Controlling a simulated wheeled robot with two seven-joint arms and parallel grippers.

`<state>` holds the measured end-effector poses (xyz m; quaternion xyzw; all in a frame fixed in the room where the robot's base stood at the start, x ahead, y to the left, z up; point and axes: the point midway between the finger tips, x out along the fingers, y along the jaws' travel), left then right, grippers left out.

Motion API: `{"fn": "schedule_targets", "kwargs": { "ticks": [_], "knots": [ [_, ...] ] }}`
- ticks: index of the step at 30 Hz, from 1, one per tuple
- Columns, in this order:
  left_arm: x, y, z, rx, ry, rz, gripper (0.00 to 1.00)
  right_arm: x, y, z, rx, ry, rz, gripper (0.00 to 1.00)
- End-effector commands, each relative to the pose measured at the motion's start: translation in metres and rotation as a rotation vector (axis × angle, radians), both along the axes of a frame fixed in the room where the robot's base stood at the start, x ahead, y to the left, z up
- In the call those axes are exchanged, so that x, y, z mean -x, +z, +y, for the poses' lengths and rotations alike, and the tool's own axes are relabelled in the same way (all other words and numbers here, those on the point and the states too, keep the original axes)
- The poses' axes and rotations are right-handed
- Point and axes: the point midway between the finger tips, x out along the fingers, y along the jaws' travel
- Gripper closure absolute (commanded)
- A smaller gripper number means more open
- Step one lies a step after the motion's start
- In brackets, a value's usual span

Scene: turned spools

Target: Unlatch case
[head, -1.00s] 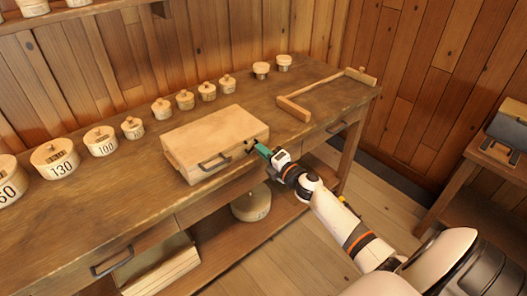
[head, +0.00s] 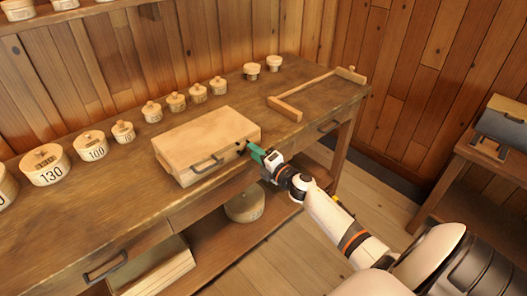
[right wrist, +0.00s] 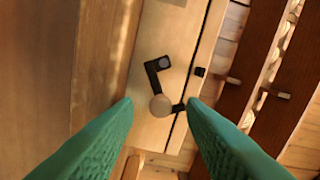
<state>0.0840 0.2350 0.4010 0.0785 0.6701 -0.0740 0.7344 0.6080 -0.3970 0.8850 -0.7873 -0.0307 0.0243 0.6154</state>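The pale wooden case (head: 207,145) lies shut on the workbench, with a dark handle (head: 207,163) on its front. In the right wrist view a black latch (right wrist: 154,74) with a round pale knob (right wrist: 161,106) sits at the case's seam. A small black piece (right wrist: 200,72) is beside it, across the seam. My right gripper (head: 255,152) is at the case's front right corner. In the right wrist view its green fingers (right wrist: 160,103) are apart, one on each side of the knob, with nothing visibly gripped. My left gripper is not in view.
The workbench (head: 100,190) carries a row of numbered lidded spools, such as the 130 one (head: 45,166), behind and left of the case. A wooden frame (head: 310,92) lies to the right. A side table (head: 470,170) stands at far right.

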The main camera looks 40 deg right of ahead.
Motion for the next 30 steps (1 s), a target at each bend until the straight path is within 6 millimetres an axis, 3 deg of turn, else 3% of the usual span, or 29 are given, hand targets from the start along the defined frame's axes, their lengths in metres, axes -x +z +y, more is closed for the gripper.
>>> {"fn": "schedule_targets", "kwargs": {
  "ticks": [18, 24, 30],
  "knots": [
    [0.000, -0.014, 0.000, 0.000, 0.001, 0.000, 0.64, 0.102, -0.003, -0.008, 0.000, 0.000, 0.003, 0.63],
    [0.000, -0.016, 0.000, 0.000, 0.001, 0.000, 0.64, 0.116, -0.001, -0.009, 0.000, 0.000, 0.002, 0.63],
    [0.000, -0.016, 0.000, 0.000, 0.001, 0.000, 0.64, 0.118, 0.000, -0.010, 0.000, 0.000, 0.001, 0.63]
  ]
}}
